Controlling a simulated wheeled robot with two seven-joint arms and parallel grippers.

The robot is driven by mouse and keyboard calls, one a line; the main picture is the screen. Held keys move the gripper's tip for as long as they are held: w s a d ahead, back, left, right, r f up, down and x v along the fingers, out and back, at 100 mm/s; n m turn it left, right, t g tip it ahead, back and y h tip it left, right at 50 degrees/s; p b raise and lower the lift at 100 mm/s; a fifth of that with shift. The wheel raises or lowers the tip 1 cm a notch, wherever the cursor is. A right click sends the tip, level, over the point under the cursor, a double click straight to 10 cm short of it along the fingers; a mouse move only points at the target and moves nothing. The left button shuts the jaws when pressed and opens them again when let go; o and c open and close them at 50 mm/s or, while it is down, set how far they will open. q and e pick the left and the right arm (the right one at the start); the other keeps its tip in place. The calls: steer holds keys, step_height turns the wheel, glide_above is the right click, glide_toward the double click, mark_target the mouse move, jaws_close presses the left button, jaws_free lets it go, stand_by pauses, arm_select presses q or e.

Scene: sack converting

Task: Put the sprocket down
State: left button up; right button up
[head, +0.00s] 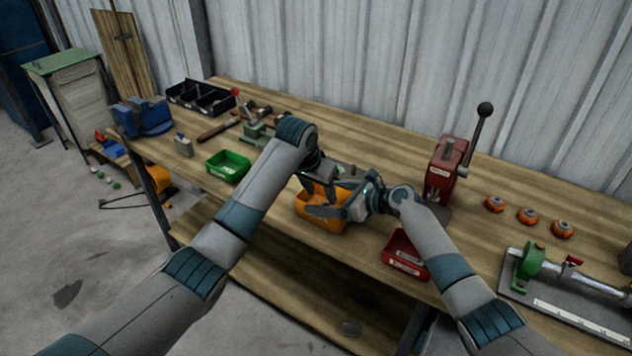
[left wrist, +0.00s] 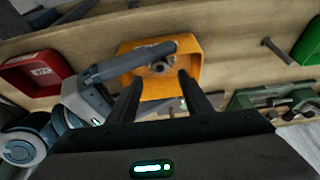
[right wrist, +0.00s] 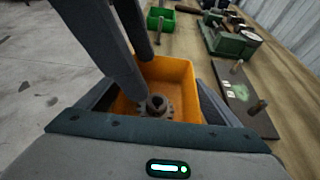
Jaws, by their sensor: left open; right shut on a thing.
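The sprocket (right wrist: 157,104) is a small grey toothed ring with a dark hole. My right gripper (head: 332,204) is shut on it over the orange bin (head: 312,216). In the left wrist view the sprocket (left wrist: 162,66) shows against the inside of the orange bin (left wrist: 125,68), partly covered by a grey right finger. I cannot tell whether it touches the bin floor. My left gripper (left wrist: 160,77) is open and empty, its fingers pointing at the bin's near side in that view. In the head view the arms hide the sprocket.
A green bin (head: 227,167) stands left of the orange bin, a red bin (head: 404,256) right of it. A red lever press (head: 446,165) stands behind the red bin. Several orange-rimmed wheels (head: 528,215) and a green-ended fixture (head: 530,262) lie at right. Tools and a vise (head: 257,130) are at back left.

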arm_select(q)
steer(key=shift+v, duration=2.6)
arm_select(e)
steer(key=o, duration=1)
steer(key=shift+s+d+r, duration=0.1)
steer(key=shift+d, duration=0.05)
steer(key=v, duration=1.1)
steer(key=shift+s+d+r, duration=0.2)
steer(key=shift+d, duration=0.1)
steer(key=shift+a, duration=0.1)
